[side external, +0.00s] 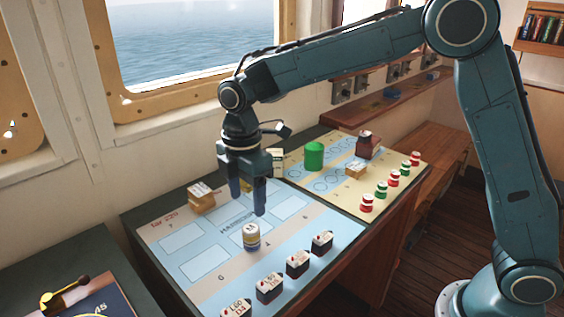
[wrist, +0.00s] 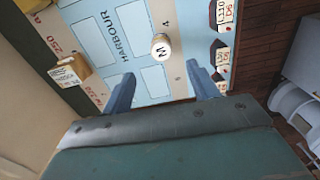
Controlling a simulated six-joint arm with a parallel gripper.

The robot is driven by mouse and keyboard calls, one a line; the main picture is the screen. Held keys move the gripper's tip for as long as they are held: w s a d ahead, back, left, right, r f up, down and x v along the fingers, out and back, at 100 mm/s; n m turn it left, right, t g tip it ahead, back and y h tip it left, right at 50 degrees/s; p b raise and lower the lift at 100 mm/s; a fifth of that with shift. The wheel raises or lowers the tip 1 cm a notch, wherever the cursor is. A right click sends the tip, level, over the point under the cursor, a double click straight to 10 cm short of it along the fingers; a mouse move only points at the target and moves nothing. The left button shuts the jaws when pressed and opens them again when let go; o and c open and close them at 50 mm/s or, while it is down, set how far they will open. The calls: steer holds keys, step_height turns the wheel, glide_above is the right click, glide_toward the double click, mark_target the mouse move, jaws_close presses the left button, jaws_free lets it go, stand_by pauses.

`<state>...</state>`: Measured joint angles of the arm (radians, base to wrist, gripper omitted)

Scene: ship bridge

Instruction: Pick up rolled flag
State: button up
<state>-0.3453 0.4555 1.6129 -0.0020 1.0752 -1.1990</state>
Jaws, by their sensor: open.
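A small upright roll with a white top and yellow and blue bands, which looks like the rolled flag (side external: 252,237), stands on the light-blue chart board (side external: 183,238) marked HARBOUR. In the wrist view the roll (wrist: 161,46) shows its white top with a dark letter, which looks like an M. My gripper (side external: 248,201) is open and empty, above the board and a little behind the roll. In the wrist view the roll lies beyond the gap between my fingertips (wrist: 161,74), apart from both.
Several dark ship-like blocks (side external: 297,263) line the board's front right edge. A tan block (side external: 201,197) stands at the back left. A green cylinder (side external: 314,156), a dark red block (side external: 368,145) and red and green pieces (side external: 381,190) stand on the farther board.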

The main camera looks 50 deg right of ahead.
mark_target(250, 228)
steer(key=shift+f, duration=2.95)
steer(key=shift+f, duration=0.1)
steer(key=shift+s+f, duration=0.15)
steer(key=shift+f, duration=2.3)
steer(key=shift+c, duration=0.2)
steer(key=c, duration=1)
